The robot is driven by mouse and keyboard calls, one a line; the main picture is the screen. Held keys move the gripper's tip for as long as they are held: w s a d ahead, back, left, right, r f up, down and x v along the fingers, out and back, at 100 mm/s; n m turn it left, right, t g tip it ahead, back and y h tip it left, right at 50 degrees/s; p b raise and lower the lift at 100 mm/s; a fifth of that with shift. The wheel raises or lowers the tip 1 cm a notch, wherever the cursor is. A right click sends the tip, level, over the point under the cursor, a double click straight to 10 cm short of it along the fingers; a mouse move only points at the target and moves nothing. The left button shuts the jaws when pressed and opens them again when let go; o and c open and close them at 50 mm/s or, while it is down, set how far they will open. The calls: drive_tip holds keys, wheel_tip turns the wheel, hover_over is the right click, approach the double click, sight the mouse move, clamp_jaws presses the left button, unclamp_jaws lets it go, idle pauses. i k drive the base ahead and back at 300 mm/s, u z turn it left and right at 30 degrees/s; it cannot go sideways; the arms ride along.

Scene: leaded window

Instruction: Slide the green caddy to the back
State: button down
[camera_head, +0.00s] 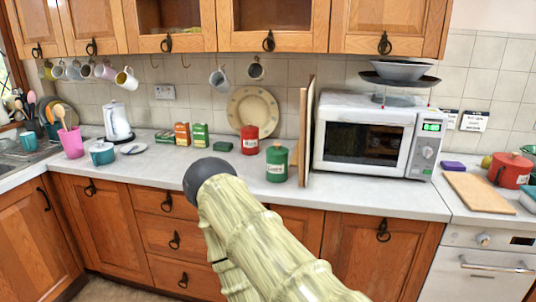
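A green lidded caddy (277,165) with a pale label stands upright near the front edge of the worktop (335,194), just left of the upright boards. A smaller red lidded canister (249,141) stands behind it and to the left, apart from it. My pale ribbed arm crosses the lower middle of the view, below and in front of the caddy, and ends in a dark rounded part. My gripper cannot be made out.
Upright boards (304,135) and a microwave (366,136) bound the caddy's right side. A low dark green item (222,147), small boxes (182,134) and a leaning plate (253,108) are left and behind. Clear worktop shows behind the caddy.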

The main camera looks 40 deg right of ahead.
sight(276, 166)
drive_tip(key=u, duration=0.05)
drive_tip(key=i, duration=1.05)
drive_tip(key=z, duration=1.7)
